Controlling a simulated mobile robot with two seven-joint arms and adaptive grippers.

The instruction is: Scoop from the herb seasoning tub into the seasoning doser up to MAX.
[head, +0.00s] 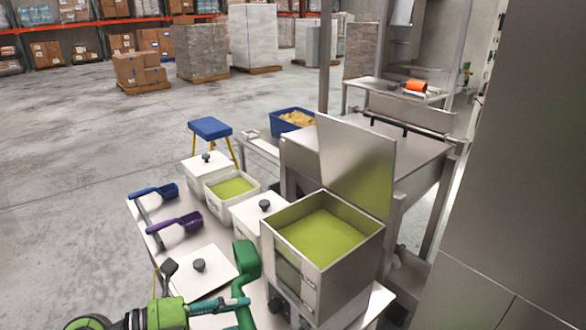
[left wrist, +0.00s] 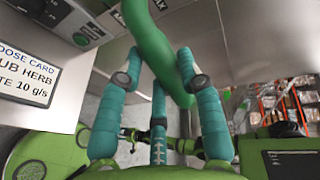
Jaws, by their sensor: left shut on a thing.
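My left gripper (head: 238,306) is shut on the handle of a green scoop (head: 246,262), beside the doser's near left side. In the left wrist view the teal fingers (left wrist: 160,82) close around the green handle (left wrist: 150,45). I cannot tell whether the scoop holds anything. The seasoning doser (head: 370,246) is a steel box with its lid raised; green seasoning (head: 322,238) lies inside, somewhat below the rim. My right gripper is not in view.
Lidded white tubs (head: 205,168) stand on the table, with another white lid (head: 200,272) near the front. Blue (head: 165,191) and purple (head: 185,222) scoops and a dark paddle (head: 168,268) lie left. A dose card (left wrist: 22,72) reads "HERB" and "10 g/s". A blue stool (head: 210,128) stands behind.

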